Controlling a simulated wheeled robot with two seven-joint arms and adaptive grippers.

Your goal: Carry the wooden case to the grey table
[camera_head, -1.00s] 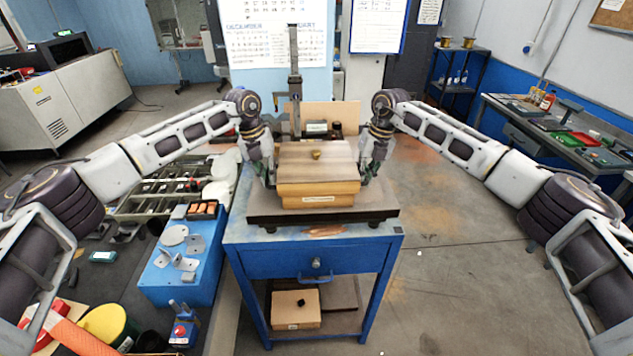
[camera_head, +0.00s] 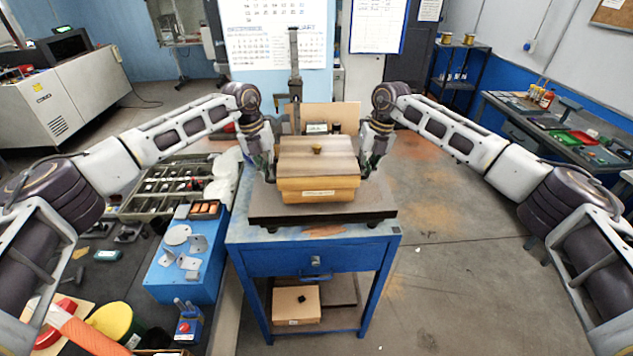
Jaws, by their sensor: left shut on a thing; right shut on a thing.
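The wooden case (camera_head: 318,183) has a tan front with a white label, a greyish lid and a small brass knob. It is at the dark surface plate (camera_head: 322,214) on the blue stand; I cannot tell whether it touches the plate. My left gripper (camera_head: 268,176) is shut on the case's left side. My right gripper (camera_head: 366,172) is shut on its right side. The fingertips are partly hidden against the case. The case looks level. A grey worktop (camera_head: 560,128) along the right wall may be the grey table; I cannot tell for sure.
A height gauge (camera_head: 294,75) stands behind the case. The blue stand (camera_head: 314,260) has a drawer and a wooden box (camera_head: 296,305) on its lower shelf. A cluttered bench with a blue block (camera_head: 185,270) is at the left. Open floor (camera_head: 455,270) lies to the right.

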